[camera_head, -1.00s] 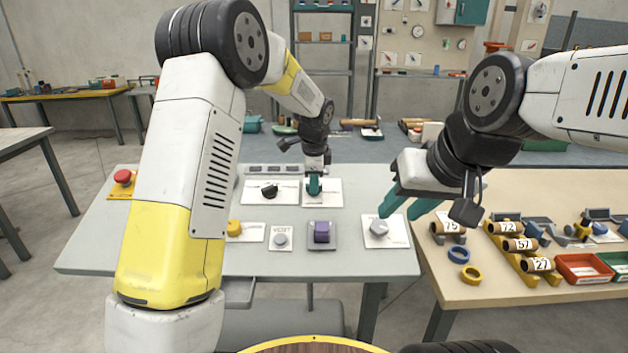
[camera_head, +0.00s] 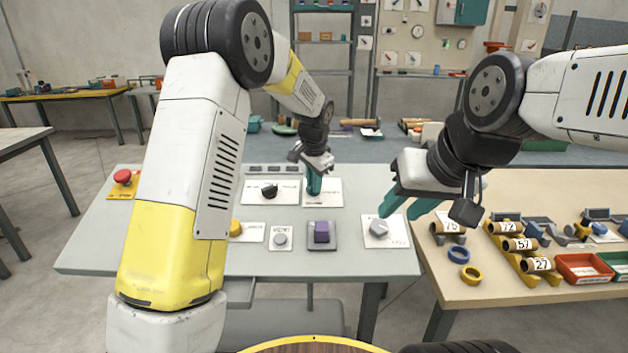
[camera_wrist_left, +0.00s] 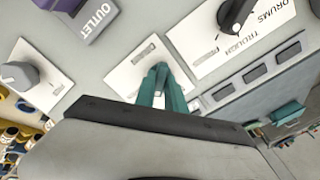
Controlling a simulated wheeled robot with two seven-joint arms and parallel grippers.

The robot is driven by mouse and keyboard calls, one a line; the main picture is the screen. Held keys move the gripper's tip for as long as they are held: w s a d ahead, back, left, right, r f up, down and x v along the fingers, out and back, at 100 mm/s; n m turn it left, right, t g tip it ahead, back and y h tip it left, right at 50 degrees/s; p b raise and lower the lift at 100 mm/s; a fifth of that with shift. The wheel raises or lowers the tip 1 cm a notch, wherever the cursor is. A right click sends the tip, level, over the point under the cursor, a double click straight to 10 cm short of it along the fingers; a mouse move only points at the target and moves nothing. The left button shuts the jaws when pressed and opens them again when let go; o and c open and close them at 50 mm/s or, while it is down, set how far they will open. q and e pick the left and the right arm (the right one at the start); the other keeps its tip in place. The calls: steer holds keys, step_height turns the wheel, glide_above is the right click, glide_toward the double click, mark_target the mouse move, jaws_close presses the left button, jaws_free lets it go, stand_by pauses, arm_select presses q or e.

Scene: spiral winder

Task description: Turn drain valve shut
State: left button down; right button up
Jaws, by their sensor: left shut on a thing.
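My left gripper (camera_head: 313,190) reaches down to a white plate (camera_head: 331,193) at the back of the grey panel table. Its teal fingers are shut on the small drain valve knob, which they hide almost wholly. In the left wrist view the fingers (camera_wrist_left: 159,76) come together over the middle of the white plate (camera_wrist_left: 122,78), between the OUTLET block and the DRUMS/TROUGH plate. The plate's lettering is too small to read. My right gripper (camera_head: 402,210) hangs open and empty above the table's right edge, near a pale grey knob.
A black selector knob (camera_head: 269,191) is just left of the plate. In front are a purple block (camera_head: 321,232), the pale grey knob (camera_head: 378,228) and a grey VENT button (camera_head: 280,239). A red stop button (camera_head: 122,177) is far left. A wooden table (camera_head: 500,190) with numbered rolls stands right.

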arm_select(q)
steer(key=n, duration=0.5)
steer(key=shift+n, duration=2.5)
steer(key=c, duration=1.4)
jaws_free()
steer(key=v, duration=0.8)
